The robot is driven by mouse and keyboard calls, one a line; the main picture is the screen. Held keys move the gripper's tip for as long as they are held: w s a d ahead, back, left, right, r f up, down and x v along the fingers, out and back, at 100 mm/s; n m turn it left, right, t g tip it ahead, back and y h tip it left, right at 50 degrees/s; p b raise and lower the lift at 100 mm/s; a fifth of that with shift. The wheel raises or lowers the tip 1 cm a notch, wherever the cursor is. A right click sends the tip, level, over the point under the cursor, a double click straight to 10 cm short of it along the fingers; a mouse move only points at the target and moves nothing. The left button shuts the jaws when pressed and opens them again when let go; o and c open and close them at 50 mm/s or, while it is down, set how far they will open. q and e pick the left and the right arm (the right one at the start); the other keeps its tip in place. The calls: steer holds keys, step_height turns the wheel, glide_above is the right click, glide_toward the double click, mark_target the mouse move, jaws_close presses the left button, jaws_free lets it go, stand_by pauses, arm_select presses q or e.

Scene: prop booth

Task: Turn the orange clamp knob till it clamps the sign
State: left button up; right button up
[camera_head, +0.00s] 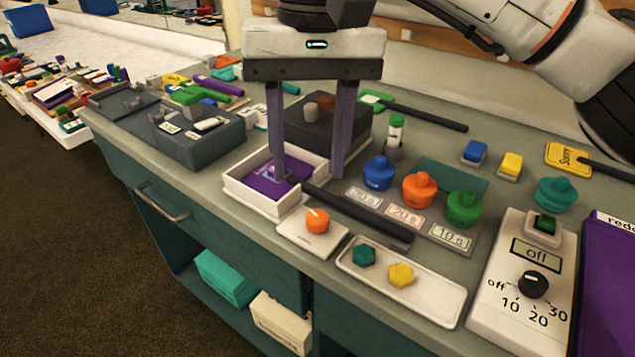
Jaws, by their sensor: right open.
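The orange clamp knob (317,221) sits on a small white base plate in front of a white open-topped holder (262,209). A pale pointer line marks the knob's top. A purple sign (262,184) lies in the holder, and its dark handle (360,216) sticks out to the right across the bench. My right gripper (307,178) comes down from above, behind the knob. Its two fingers are spread apart, with the left one over the holder and the sign. Whether a fingertip touches the sign is unclear. My left gripper is not in view.
A white tray (447,309) with a green and a yellow knob-like piece lies right of the knob. Blue, orange and green lidded weights (464,209) stand behind it. A timer box (505,297) is at right. A dark block (345,132) stands behind the gripper. The bench's front edge is close.

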mark_target(317, 216)
steer(key=f, duration=0.5)
steer(key=d+f+b, duration=0.1)
steer(key=f, duration=0.2)
steer(key=shift+w+f, duration=0.15)
steer(key=shift+w, duration=0.15)
steer(key=shift+f, duration=0.55)
steer(key=c, duration=1.1)
steer(key=shift+o, duration=0.2)
